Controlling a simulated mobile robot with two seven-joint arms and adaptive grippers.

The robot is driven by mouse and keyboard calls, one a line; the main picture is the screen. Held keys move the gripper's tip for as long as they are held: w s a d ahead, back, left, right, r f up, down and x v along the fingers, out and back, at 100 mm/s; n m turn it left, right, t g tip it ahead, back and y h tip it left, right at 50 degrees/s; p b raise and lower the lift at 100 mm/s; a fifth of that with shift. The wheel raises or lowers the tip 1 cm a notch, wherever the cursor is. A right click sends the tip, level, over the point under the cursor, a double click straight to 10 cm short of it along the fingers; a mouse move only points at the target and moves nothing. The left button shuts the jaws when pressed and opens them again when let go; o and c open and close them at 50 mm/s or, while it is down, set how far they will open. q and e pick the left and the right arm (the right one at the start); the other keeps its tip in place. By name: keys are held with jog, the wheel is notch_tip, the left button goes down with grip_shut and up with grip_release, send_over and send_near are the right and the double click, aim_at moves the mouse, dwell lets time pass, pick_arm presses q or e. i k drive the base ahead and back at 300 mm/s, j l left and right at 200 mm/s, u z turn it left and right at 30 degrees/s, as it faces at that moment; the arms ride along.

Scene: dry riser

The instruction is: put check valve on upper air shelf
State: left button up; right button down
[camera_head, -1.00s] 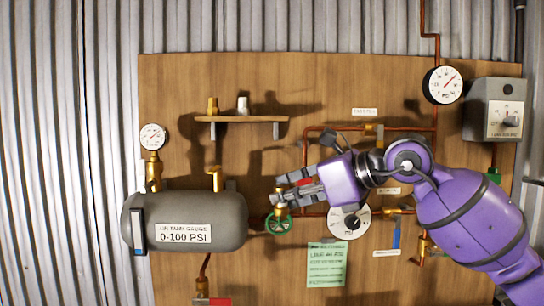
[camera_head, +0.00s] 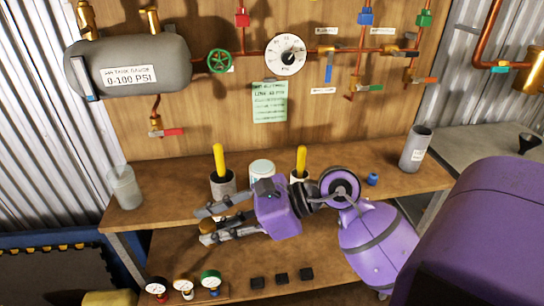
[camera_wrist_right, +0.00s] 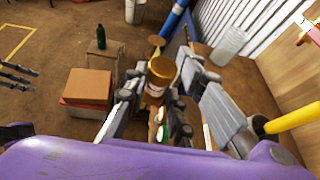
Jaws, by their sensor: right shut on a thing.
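My right gripper (camera_head: 203,226) is shut on a brass check valve (camera_head: 207,228), held in front of the workbench's front edge in the head view. In the right wrist view the valve (camera_wrist_right: 161,70) is a brass cylinder with a pale label, between the fingers of the right gripper (camera_wrist_right: 160,88); its lower part is partly hidden. Grey fingers of my left gripper (camera_wrist_right: 16,80) show at the left edge of the right wrist view, too cut off to judge.
The workbench (camera_head: 150,212) carries a clear cup (camera_head: 125,187), yellow-handled tools in holders and a grey cylinder (camera_head: 415,149). Several gauges (camera_head: 184,288) and black blocks stand on the lower shelf (camera_head: 235,285). The tank (camera_head: 130,66) and copper pipes are on the board above.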

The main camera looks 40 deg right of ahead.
aim_at(392, 179)
jog(key=z, duration=1.3)
jog(key=i+l+z, duration=0.15)
jog(key=i+z, duration=0.2)
jog(key=i, duration=0.35)
